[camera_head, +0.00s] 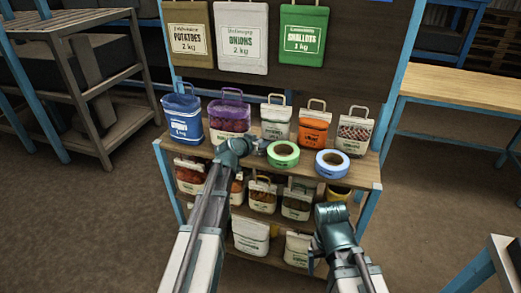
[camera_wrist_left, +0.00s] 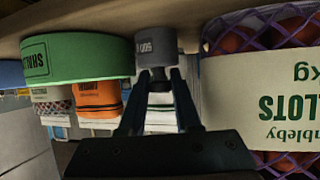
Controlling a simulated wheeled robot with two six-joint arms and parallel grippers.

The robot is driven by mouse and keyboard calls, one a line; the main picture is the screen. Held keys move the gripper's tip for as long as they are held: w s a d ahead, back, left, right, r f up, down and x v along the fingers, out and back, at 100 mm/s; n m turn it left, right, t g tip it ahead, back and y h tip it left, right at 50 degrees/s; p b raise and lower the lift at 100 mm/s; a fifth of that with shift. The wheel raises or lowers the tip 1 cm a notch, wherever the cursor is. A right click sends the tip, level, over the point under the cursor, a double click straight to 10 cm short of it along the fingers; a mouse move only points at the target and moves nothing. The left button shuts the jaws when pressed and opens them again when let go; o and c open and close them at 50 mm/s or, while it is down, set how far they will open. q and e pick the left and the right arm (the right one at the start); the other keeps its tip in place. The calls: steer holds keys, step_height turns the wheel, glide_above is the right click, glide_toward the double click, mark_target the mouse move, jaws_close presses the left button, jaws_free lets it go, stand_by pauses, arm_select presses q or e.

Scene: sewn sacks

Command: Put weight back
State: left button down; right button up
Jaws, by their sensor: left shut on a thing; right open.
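My left gripper (camera_head: 250,145) is over the top shelf of the rack. In the left wrist view its fingers (camera_wrist_left: 158,85) are shut on a small grey weight (camera_wrist_left: 155,42) with a printed label. The weight is close beside a green tape roll (camera_head: 283,153), which also shows in the wrist view (camera_wrist_left: 90,58). I cannot tell whether the weight touches the shelf (camera_head: 375,183). My right gripper (camera_head: 314,258) is open and empty in front of the lower shelves at the right.
A blue tape roll (camera_head: 332,163) lies right of the green one. Several sacks stand behind, including a blue sack (camera_head: 183,118), a purple net sack (camera_head: 229,120) and an orange sack (camera_head: 314,127). More sacks fill the lower shelves. A wooden bench (camera_head: 470,95) stands at the right.

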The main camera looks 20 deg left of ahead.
mark_target(260, 140)
arm_select(q)
steer(key=shift+r, duration=0.1)
step_height(260, 140, up, 18)
steer(key=p, duration=1.8)
